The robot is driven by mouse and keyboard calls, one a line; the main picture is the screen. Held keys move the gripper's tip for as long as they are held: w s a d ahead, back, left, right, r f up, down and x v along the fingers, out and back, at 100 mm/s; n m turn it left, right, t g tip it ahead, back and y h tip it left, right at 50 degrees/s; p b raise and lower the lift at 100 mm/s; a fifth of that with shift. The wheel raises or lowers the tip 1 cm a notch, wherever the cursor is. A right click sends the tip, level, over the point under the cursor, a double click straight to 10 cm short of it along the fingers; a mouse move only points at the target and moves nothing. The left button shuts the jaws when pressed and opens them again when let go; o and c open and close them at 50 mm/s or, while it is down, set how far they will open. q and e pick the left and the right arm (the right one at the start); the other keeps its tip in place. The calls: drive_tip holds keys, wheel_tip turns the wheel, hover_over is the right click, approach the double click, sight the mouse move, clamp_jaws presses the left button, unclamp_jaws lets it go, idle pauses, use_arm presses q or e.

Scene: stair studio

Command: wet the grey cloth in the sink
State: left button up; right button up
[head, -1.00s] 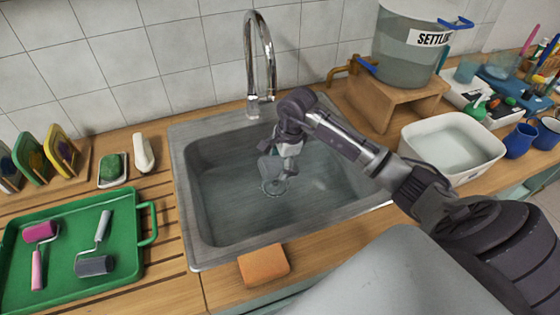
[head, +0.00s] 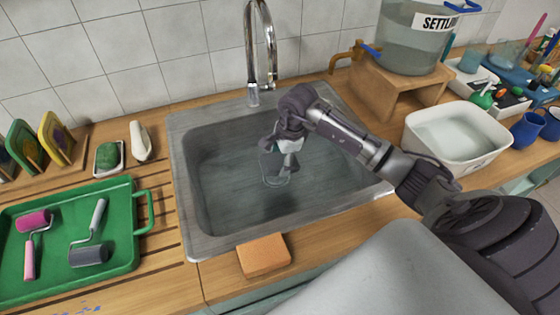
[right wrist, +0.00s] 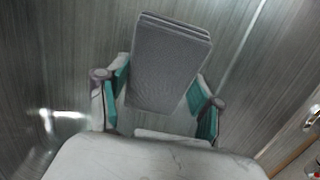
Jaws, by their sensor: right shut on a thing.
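The grey cloth (right wrist: 168,62) is a folded pad with stacked layers, held between the green-lined fingers of my right gripper (right wrist: 160,103) in the right wrist view. In the head view the right gripper (head: 280,168) points down inside the steel sink (head: 225,247), well clear of the walls. The cloth is hard to make out there. A small ring shows around the gripper's lower end, at what looks like the water surface. The chrome tap (head: 252,60) stands behind the sink, and no stream shows from its spout. My left gripper is out of view.
An orange sponge (head: 263,255) lies at the sink's front edge. A green tray (head: 60,275) with two rollers is at left. A white basin of water (head: 455,150), a wooden stand (head: 390,95) with a labelled water container (head: 415,50) and blue cups (head: 527,130) are at right.

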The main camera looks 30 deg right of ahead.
sight(281, 161)
drive_tip(key=shift+w+a+p+v, duration=0.2)
drive_tip(key=shift+p+v, duration=0.65)
drive_tip(key=shift+v, duration=0.6)
drive_tip(key=shift+w+a+p+v, duration=0.1)
drive_tip(key=shift+w+p+v, duration=0.2)
drive_tip(key=shift+p+v, duration=0.85)
drive_tip(key=shift+w+a+p+v, duration=0.2)
drive_tip(key=shift+p+v, duration=0.4)
drive_tip(key=shift+v, duration=1.1)
drive_tip(key=shift+w+p+v, duration=0.1)
drive_tip(key=shift+p+v, duration=0.25)
drive_tip(key=shift+v, duration=0.3)
drive_tip(key=shift+w+p+v, duration=0.15)
drive_tip(key=shift+p+v, duration=0.15)
drive_tip(key=shift+v, duration=0.35)
drive_tip(key=shift+a+r, duration=0.1)
drive_tip(key=v, duration=0.1)
drive_tip(key=p+v, duration=0.2)
drive_tip(key=v, duration=0.1)
drive_tip(key=shift+w+a, duration=0.2)
drive_tip(key=shift+w, duration=0.15)
